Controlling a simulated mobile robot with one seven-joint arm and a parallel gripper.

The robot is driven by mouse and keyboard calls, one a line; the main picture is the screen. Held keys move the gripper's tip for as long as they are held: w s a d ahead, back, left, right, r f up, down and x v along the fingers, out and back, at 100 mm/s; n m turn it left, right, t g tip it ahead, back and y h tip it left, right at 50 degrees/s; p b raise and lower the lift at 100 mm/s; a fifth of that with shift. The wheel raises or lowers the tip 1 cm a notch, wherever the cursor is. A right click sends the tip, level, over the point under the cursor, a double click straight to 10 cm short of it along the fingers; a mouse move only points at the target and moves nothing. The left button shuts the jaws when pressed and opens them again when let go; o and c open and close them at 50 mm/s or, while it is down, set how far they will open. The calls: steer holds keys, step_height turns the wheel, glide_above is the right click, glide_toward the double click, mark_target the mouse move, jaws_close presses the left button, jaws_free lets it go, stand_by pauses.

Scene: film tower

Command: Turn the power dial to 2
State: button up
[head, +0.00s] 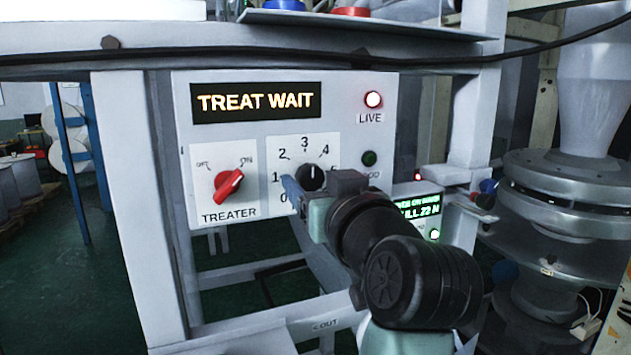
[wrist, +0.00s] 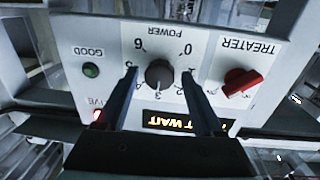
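The power dial (head: 311,177) is a round black knob on a white plate numbered from 0 upward. It also shows in the wrist view (wrist: 159,75), where the panel appears upside down. Its white pointer mark appears to aim near 3. My gripper (wrist: 159,74) is open, with one finger on each side of the dial. Gaps show between the fingers and the knob, so I see no grip on it. In the head view my gripper (head: 303,190) hides the lower right of the dial plate.
Left of the dial is a red treater knob (head: 229,185) turned towards ON. Above, an amber display (head: 256,102) reads TREAT WAIT. The LIVE lamp (head: 373,99) glows red; the green GOOD lamp (head: 369,158) looks dark. A black cable (head: 200,54) crosses above the panel.

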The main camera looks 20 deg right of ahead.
jaws_close()
steer(key=shift+n+b, duration=0.3)
steer(key=n+b, duration=0.2)
steer(key=n, duration=0.1)
steer(key=shift+d+f+n, duration=0.1)
steer(key=shift+f+n, duration=0.1)
steer(key=shift+n, duration=0.1)
steer(key=shift+r+n+t+b, duration=0.15)
steer(key=shift+n+t+b, duration=0.15)
steer(key=shift+n+b, duration=1.75)
steer(key=shift+n+p, duration=0.35)
steer(key=shift+n, duration=0.1)
steer(key=shift+o, duration=1.1)
jaws_free()
